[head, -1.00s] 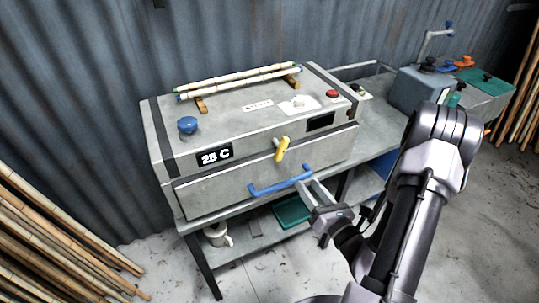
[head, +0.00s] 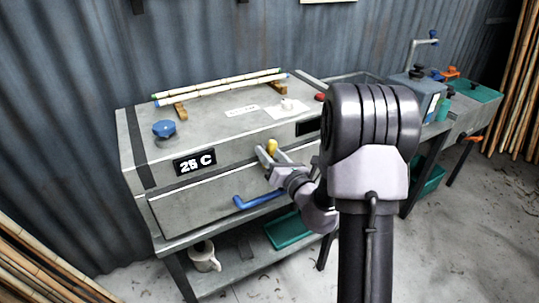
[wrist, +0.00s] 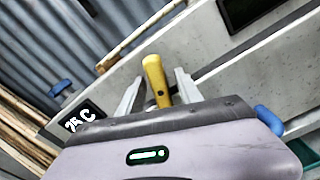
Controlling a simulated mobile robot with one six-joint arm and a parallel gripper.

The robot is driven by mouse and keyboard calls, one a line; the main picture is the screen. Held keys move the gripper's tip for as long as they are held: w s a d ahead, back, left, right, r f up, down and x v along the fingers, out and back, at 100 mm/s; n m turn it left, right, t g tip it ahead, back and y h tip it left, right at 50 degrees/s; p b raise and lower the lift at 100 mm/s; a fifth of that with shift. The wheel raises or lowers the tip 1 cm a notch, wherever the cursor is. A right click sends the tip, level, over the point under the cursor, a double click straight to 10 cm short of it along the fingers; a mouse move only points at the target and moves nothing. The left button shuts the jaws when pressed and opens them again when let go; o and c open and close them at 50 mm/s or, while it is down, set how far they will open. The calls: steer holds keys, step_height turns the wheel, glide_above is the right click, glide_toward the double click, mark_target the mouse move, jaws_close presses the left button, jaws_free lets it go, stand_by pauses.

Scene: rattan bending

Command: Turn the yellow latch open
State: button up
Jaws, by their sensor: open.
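The yellow latch (head: 272,146) is on the front of the grey steam box (head: 221,159), above the blue handle (head: 258,200). In the head view my gripper (head: 268,154) is in front of the latch and hides its lower part. In the wrist view the latch (wrist: 156,82) stands nearly upright, slightly tilted, between my two open fingers (wrist: 158,92). A gap shows on each side of it, wider on the left, so the fingers do not look closed on it.
Two rattan poles (head: 222,87) rest on wooden blocks on the box top, near a blue knob (head: 164,129). A "25 C" display (head: 194,162) is left of the latch. A teal tray (head: 286,232) and a white jug (head: 204,258) are on the lower shelf.

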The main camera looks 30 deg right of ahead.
steer(key=shift+c, duration=0.4)
jaws_close()
steer(key=shift+r+m+p, duration=0.1)
steer(key=shift+m+p, duration=0.2)
steer(key=shift+p, duration=0.05)
steer(key=m+p, duration=0.2)
steer(key=p, duration=0.1)
steer(key=shift+r+m, duration=0.1)
steer(key=shift+m, duration=0.2)
steer(key=m+p, duration=0.3)
steer(key=shift+m+p, duration=0.3)
steer(key=shift+p, duration=0.05)
steer(key=m+p, duration=0.4)
steer(key=shift+d+f+m, duration=0.1)
steer(key=shift+f+m, duration=0.1)
steer(key=shift+m, duration=0.2)
steer(key=shift+f+m+p, duration=0.1)
steer(key=shift+m+p, duration=0.85)
steer(key=shift+m, duration=0.05)
